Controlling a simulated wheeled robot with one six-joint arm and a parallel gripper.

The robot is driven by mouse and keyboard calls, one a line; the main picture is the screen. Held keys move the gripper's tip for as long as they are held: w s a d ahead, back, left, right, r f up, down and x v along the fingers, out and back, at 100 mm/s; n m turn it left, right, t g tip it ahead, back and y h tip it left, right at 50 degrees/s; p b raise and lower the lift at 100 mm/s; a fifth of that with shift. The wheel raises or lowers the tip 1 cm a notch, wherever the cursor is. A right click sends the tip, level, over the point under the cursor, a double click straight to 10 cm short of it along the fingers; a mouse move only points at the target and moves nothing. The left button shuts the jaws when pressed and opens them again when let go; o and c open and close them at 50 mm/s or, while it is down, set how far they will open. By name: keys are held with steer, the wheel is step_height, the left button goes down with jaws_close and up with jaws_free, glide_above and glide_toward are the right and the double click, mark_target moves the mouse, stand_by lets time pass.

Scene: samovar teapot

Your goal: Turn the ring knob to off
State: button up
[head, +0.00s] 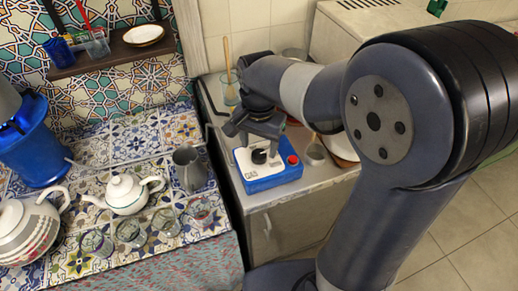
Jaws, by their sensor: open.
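A blue box with a white top (245,163) sits on the grey counter in the head view. On its top is a round black knob (259,156) with what looks like a light pointer mark, and a red button (293,160) is at its right side. Small lettering by the knob is too small to read. My gripper (251,144) is open above the box, close over the knob. I cannot tell whether the fingers touch the knob, and part of the box top is hidden behind the gripper.
A glass jar with a wooden spoon (230,92) stands behind my gripper. Left of the counter, a tiled table holds a white teapot (124,194), a grey jug (190,168), several glasses and a blue samovar (32,146). A shelf (110,54) hangs above.

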mark_target(259, 157)
steer(key=shift+f, duration=1.3)
steer(key=shift+c, duration=0.6)
steer(key=c, duration=0.9)
